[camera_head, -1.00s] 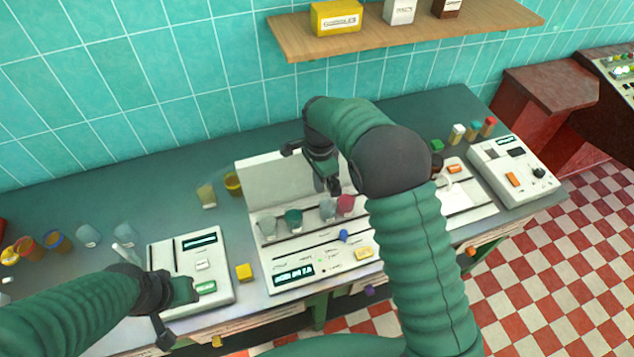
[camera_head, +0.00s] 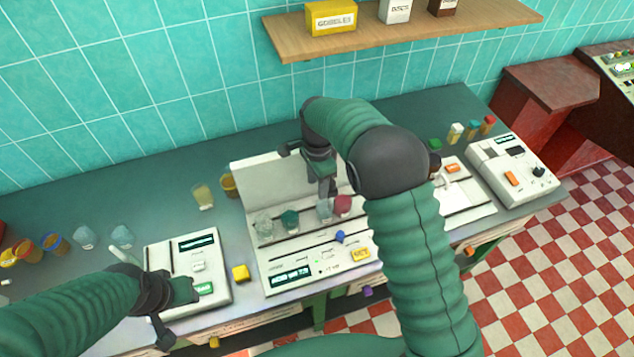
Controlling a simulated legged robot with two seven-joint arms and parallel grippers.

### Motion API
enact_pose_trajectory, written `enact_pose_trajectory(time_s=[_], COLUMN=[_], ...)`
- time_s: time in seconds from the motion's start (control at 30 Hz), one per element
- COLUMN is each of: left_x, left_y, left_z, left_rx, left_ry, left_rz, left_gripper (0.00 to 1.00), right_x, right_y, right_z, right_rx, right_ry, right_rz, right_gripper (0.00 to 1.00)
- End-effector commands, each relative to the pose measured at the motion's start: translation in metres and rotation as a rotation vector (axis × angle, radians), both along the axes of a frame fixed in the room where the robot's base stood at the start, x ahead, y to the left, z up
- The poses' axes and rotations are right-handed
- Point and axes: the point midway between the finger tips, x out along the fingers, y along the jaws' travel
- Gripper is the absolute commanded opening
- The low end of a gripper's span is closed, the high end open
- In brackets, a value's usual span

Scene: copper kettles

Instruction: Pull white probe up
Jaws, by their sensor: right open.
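A thin white stick, possibly the white probe (camera_head: 125,256), leans at the upper left corner of the left white device (camera_head: 211,254), just behind my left gripper (camera_head: 178,313). My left gripper is at the front left of that device, its fingers spread and nothing seen between them. My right gripper (camera_head: 308,171) is open over the middle white device (camera_head: 297,170), near a pale cup (camera_head: 324,210) and a red cup (camera_head: 343,204). I cannot tell whether it touches the pale cup. My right arm hides the right part of this device.
A teal cup (camera_head: 290,219) and a clear cup (camera_head: 264,225) stand on the middle device. Several cups stand at the left. Another white device (camera_head: 513,170) is at the right. A wooden shelf (camera_head: 400,36) hangs above.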

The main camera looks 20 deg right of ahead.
Motion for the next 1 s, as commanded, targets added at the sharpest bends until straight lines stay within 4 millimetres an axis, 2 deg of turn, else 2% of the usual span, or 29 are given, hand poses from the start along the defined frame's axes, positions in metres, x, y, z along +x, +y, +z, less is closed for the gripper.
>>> enact_pose_trajectory(time_s=[0.17,0.27,0.6,0.7,0.83,1.0], left_x=[0.000,0.000,0.000,0.000,0.000,0.000], left_y=[0.000,0.000,0.000,0.000,0.000,0.000], left_z=[-0.002,-0.006,-0.016,-0.015,-0.015,-0.015], left_rx=[0.000,0.000,0.000,0.000,0.000,0.000], left_ry=[0.000,0.000,0.000,0.000,0.000,0.000], left_rz=[0.000,0.000,0.000,0.000,0.000,0.000], left_gripper=[0.36,0.36,0.36,0.36,0.36,0.36], right_x=[0.001,0.001,0.002,0.002,0.002,0.002], right_y=[0.002,0.001,-0.007,-0.008,-0.008,-0.008], right_z=[0.008,0.027,0.125,0.146,0.162,0.167], right_rx=[-0.001,-0.001,0.004,0.005,0.005,0.005], right_ry=[-0.003,-0.005,-0.004,-0.002,0.001,0.002], right_rz=[0.002,0.001,0.000,-0.001,0.000,0.000], right_gripper=[0.43,0.43,0.43,0.43,0.43,0.43])
